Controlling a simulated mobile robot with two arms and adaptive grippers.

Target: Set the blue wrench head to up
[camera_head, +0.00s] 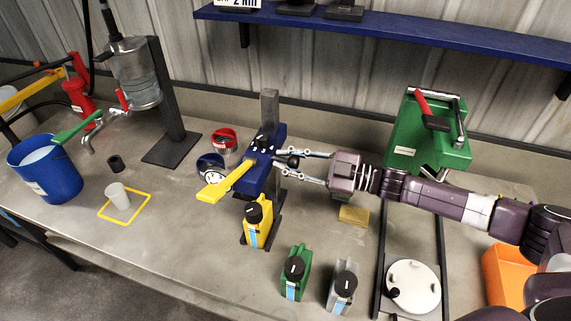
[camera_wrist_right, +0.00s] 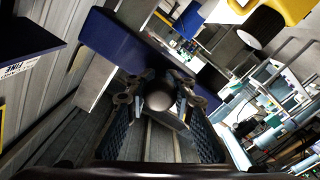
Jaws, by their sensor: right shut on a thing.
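The blue wrench head (camera_head: 270,142) is a blue block mounted on a grey post, with a yellow arm (camera_head: 226,184) reaching out to the lower left. A dark round knob (camera_head: 293,161) is at its right side. My right gripper (camera_head: 296,160) comes in from the right and is shut on the knob. In the right wrist view the knob (camera_wrist_right: 160,96) sits between the fingertips, in front of the blue head (camera_wrist_right: 118,42). My left gripper is not in view.
A yellow canister (camera_head: 257,226) stands in front of the blue head. Green (camera_head: 295,272) and grey (camera_head: 342,287) canisters stand nearer. A green machine (camera_head: 428,140) stands behind my right arm. A blue bucket (camera_head: 45,168) is at left, and a blue shelf (camera_head: 400,33) hangs above.

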